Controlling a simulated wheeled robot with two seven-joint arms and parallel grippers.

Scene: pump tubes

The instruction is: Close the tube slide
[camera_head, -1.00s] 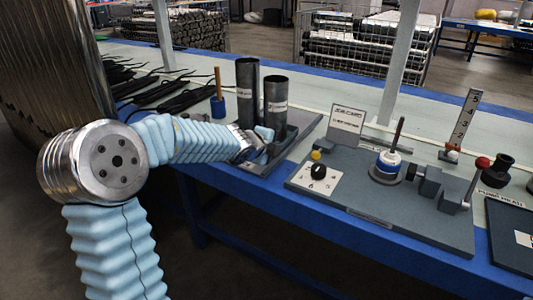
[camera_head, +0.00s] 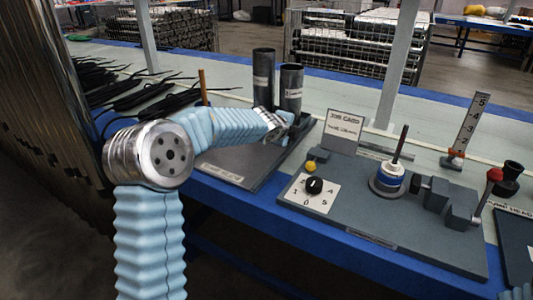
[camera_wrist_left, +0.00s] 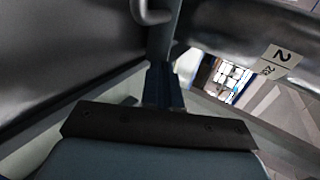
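In the left wrist view a large grey cylinder (camera_wrist_left: 225,35) bears a label reading "2". I cannot make out the tube slide; the tubes' feet are partly hidden by my gripper. The fingers are too small and dark to tell open from shut.
Right of the base is a grey station with a dial (camera_head: 314,185), a job card (camera_head: 343,125), a white-and-blue part with a rod (camera_head: 389,177) and a red-knobbed lever (camera_head: 493,176). Black hoses (camera_head: 125,92) lie at the left. The bench's front strip is mostly clear.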

